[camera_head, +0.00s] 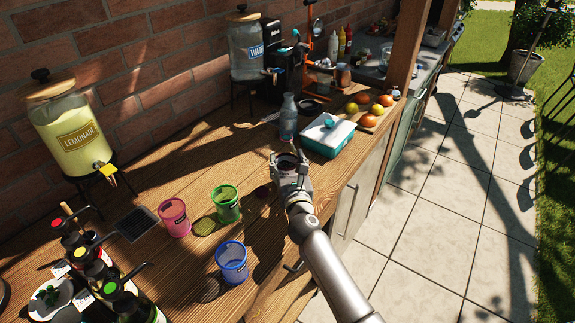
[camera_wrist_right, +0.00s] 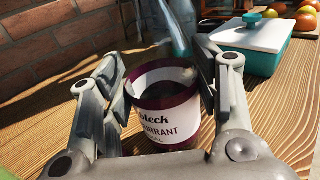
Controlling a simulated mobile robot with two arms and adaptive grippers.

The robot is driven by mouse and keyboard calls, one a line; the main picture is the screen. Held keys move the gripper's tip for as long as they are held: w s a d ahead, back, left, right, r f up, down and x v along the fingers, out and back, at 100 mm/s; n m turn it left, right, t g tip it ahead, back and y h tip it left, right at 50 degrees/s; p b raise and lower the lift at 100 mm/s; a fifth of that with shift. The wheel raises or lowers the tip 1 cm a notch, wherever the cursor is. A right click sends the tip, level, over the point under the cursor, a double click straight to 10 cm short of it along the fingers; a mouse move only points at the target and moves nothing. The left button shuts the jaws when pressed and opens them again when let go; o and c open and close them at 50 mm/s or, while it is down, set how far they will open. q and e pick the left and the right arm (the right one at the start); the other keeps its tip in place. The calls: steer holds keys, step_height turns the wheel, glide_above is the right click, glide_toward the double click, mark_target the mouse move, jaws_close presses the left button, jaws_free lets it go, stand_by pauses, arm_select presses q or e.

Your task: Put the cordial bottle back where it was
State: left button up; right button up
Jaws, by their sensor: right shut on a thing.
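My right gripper (camera_head: 288,165) is shut on a dark, round vessel with a white and maroon label. The label reads "CURRANT" in part, so I take it for the cordial bottle (camera_wrist_right: 165,110). In the right wrist view it stands roughly upright between the two fingers. In the head view the gripper hides most of it. It is near the table's front edge, in front of the teal box; its base is hidden. Several dark pump bottles (camera_head: 100,270) with red, yellow and green marks stand at the lower left. My left gripper is not in view.
Pink (camera_head: 174,218), green (camera_head: 227,205) and blue (camera_head: 232,262) cups stand left of my right gripper. A clear bottle (camera_head: 288,118) and a white-lidded teal box (camera_head: 328,136) stand behind it. A lemonade dispenser (camera_head: 75,135) stands by the wall. A drip grate (camera_head: 136,224) lies near the pump bottles.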

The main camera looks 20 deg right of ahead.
steer(key=shift+r, duration=0.15)
steer(key=o, duration=1.4)
steer(key=shift+f, duration=0.2)
steer(key=shift+c, duration=0.2)
steer(key=shift+s, duration=0.1)
steer(key=shift+r, duration=0.15)
steer(key=shift+s, duration=0.15)
steer(key=s, duration=0.4)
steer(key=s+a, duration=0.1)
steer(key=s, duration=0.6)
steer(key=shift+s+a, duration=0.25)
steer(key=shift+s, duration=0.05)
